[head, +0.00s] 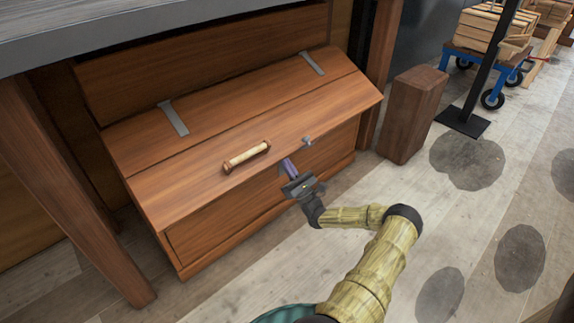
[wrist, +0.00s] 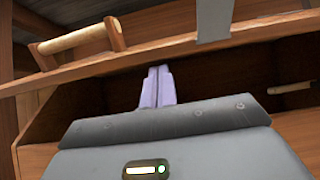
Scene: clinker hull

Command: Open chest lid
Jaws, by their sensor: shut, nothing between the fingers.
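The wooden chest (head: 235,220) stands under a bench, its brown lid (head: 200,180) sloping toward me. A pale handle (head: 246,156) is on the lid, left of a grey metal hasp (head: 307,141) at the front edge. In the wrist view the handle (wrist: 75,40) and hasp (wrist: 212,22) show above a dark space under the lid edge. The lid appears slightly raised; how far I cannot tell. My gripper (head: 288,166) is shut and empty, its purple fingers (wrist: 157,85) close together, below the front edge near the hasp. Contact with the lid cannot be made out.
The grey bench top (head: 130,25) overhangs the chest, with a wooden leg (head: 75,190) at left. A wooden block (head: 411,115) stands right of the chest. A black post base (head: 462,122) and a blue cart (head: 487,65) are farther right. The plank floor in front is open.

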